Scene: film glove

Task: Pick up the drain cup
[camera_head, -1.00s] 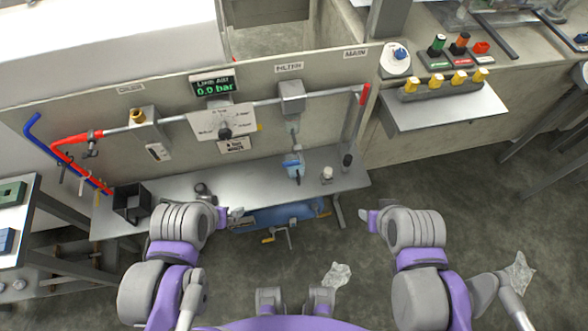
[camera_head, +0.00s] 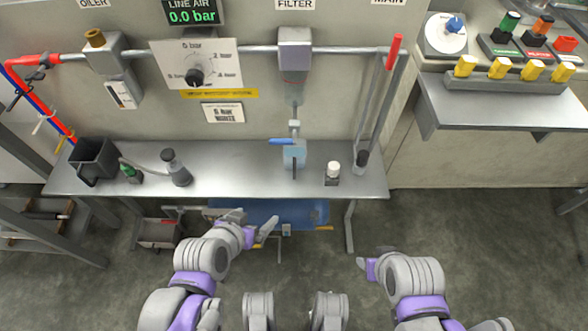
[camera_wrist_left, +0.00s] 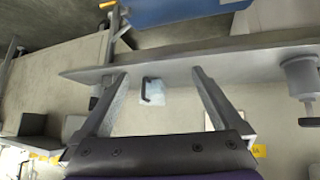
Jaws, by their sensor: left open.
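The drain cup (camera_head: 294,156), a pale blue, see-through cup with a dark upright strip, sits below the filter (camera_head: 294,60) over the steel shelf. A blue lever (camera_head: 282,141) is just above it. In the left wrist view the pale blue cup (camera_wrist_left: 154,95) appears between my fingers, some way beyond them. My left gripper (camera_head: 252,221) is open and empty, in front of the shelf edge, lower and to the left of the cup. My right gripper (camera_head: 364,264) is to the right over the floor; its finger gap is not clear.
On the shelf (camera_head: 235,178) stand a black open box (camera_head: 94,160), a green bottle (camera_head: 130,171), a grey-capped container (camera_head: 176,167), a white-capped bottle (camera_head: 332,173) and a dark-topped post (camera_head: 361,162). A blue panel (camera_head: 300,214) lies below the shelf's front edge.

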